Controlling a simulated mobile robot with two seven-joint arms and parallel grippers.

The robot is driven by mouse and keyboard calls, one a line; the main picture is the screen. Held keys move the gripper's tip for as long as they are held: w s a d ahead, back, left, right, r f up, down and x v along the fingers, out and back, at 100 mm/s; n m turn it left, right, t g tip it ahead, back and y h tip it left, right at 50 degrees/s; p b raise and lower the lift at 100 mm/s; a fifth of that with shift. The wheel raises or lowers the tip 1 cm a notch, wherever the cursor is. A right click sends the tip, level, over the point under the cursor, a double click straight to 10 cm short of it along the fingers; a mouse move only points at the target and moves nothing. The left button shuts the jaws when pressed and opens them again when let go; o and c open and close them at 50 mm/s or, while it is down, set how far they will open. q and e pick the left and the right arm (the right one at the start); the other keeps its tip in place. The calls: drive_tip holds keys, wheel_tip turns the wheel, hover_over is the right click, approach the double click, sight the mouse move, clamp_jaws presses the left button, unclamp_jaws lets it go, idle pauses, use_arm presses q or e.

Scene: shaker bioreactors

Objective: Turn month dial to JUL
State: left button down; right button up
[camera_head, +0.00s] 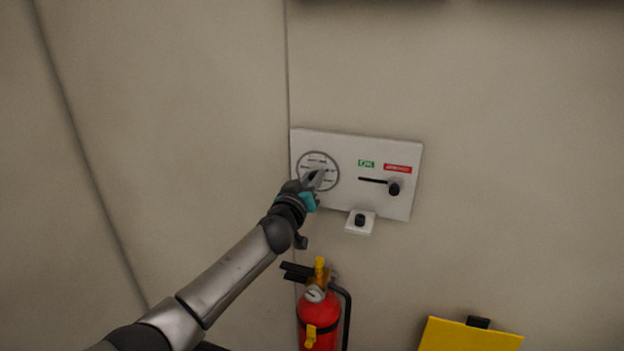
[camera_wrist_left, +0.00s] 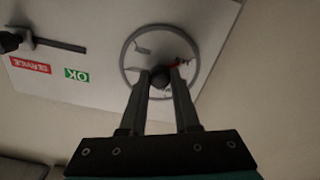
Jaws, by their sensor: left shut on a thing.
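The round month dial (camera_head: 309,161) is on the left part of a white wall panel (camera_head: 345,150). It shows in the left wrist view as a grey ring (camera_wrist_left: 124,53) with a dark knob (camera_wrist_left: 163,79) at its centre. Its lettering is too small and partly covered to read. My left gripper (camera_head: 319,176) reaches the dial from below. In the left wrist view its two fingers (camera_wrist_left: 162,80) are shut on the dial's knob, one on each side. A small red mark (camera_wrist_left: 179,65) shows just beyond the right finger. My right gripper is not in view.
The panel also has a green OK label (camera_head: 366,164), a red SERVICE label (camera_head: 398,169) and a slider with a black knob (camera_head: 394,188). A small box with a black knob (camera_head: 359,220) sits below. A red fire extinguisher (camera_head: 320,309) and a yellow object (camera_head: 470,336) are lower down.

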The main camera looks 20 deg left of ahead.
use_arm(q)
drive_tip(key=shift+d+f+m+p, duration=0.1)
drive_tip(key=shift+m+p, duration=0.6)
drive_tip(key=shift+m, duration=6.7)
drive_tip(key=shift+d+f+m+p, duration=0.1)
drive_tip(key=shift+m+p, duration=0.6)
drive_tip(key=shift+m, duration=6.7)
